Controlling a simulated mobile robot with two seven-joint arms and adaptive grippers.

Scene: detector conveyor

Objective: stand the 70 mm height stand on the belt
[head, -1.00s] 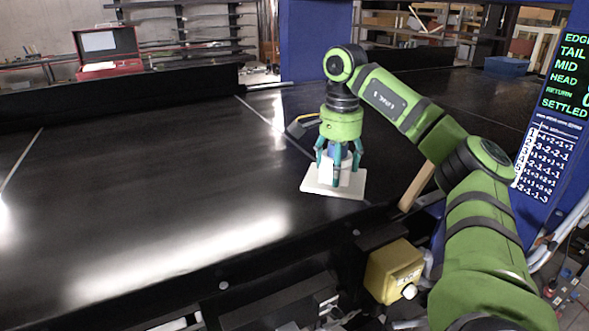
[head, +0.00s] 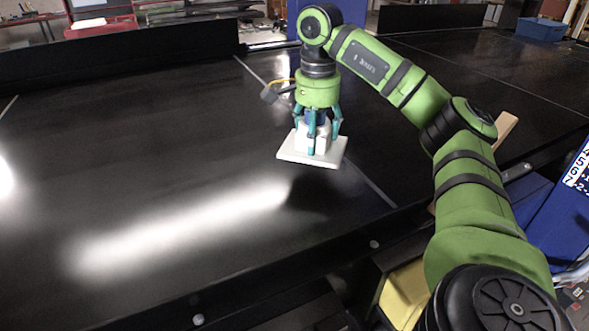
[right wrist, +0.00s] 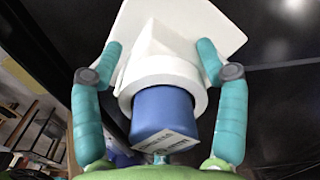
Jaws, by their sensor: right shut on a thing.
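The height stand is a white block on a wide, thin white base plate (head: 311,151). In the right wrist view its blue round top (right wrist: 165,118), with a small printed label, faces my camera above a white collar (right wrist: 168,75). My right gripper (head: 317,142) is shut on the stand, its teal fingers around the white part and pointing down. The stand hangs roughly level, and a dark shadow lies on the belt (head: 150,160) below and in front of it, so it looks clear of the surface. My left gripper is out of view.
A small grey device (head: 270,93) with a yellow cable stands behind the stand. A thin light line crosses the belt beneath. A blue bin (head: 540,29) and a red case (head: 100,22) are farther back. The belt to the left is bare.

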